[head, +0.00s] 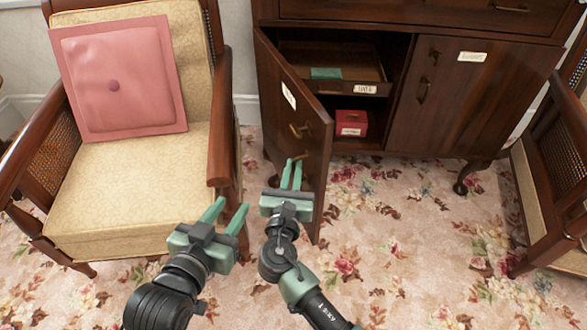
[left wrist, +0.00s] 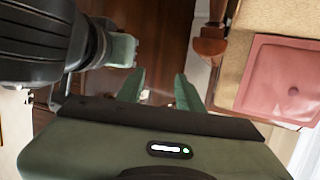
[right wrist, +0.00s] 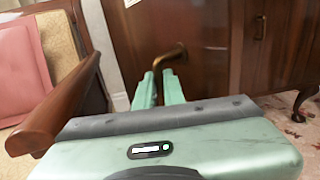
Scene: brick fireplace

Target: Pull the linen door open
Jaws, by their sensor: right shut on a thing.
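A dark wood cabinet has its left door (head: 295,125) swung open toward me. This door bears a white label (head: 288,95) too small to read and a brass handle (head: 301,131). My right gripper (head: 294,165) is at this door's handle; in the right wrist view its fingers (right wrist: 160,78) are closed on the brass handle (right wrist: 173,56). The cabinet's right door (head: 455,100) is shut, with its own white label (head: 472,57), also unreadable. My left gripper (head: 229,207) is open and empty, left of the right gripper, before the armchair.
An armchair (head: 165,165) with a pink cushion (head: 115,75) stands close to the open door's left. Another chair (head: 548,190) stands at the right. Inside the cabinet are a drawer (head: 350,88) with a green item and a red box (head: 351,123). Flowered carpet in front is clear.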

